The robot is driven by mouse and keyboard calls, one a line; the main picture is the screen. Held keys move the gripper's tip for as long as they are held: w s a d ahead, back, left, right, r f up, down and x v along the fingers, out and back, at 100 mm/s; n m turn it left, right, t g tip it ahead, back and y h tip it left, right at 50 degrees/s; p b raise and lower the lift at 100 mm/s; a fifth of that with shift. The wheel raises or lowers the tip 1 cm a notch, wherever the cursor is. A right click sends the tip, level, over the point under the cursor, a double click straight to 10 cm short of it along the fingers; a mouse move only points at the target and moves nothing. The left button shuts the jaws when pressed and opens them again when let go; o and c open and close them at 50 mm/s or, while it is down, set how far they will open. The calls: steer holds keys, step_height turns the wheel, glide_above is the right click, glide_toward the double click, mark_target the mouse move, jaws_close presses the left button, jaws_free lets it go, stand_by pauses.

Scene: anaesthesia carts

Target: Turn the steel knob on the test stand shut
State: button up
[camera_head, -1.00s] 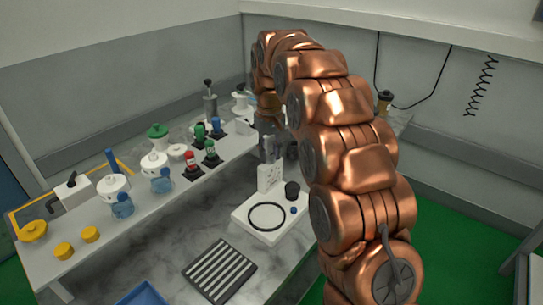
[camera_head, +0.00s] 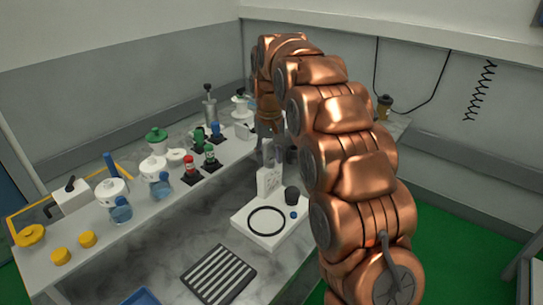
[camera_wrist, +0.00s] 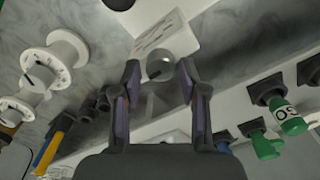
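The test stand is a white upright block (camera_head: 268,183) on a flat white base (camera_head: 256,238), on the marble-look bench. In the wrist view a round, shiny steel knob (camera_wrist: 160,66) with a dark mark shows in front of the stand's white panel (camera_wrist: 172,32). My gripper (camera_wrist: 158,76) is open. Its two fingers stand on either side of the knob, with gaps visible; contact cannot be seen. In the head view my gripper (camera_head: 272,152) is above and close to the block, and I cannot make out the knob there.
A black ring (camera_head: 266,222), a dark cap (camera_head: 292,195) and a small blue knob (camera_head: 293,215) are on the base. The raised shelf at left holds green, red and blue fittings and white vaporizer-like bottles. A striped mat (camera_head: 218,275) lies in front.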

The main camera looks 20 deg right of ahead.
mark_target(269, 159)
steer(key=shift+o, duration=0.8)
steer(key=shift+r, duration=3.7)
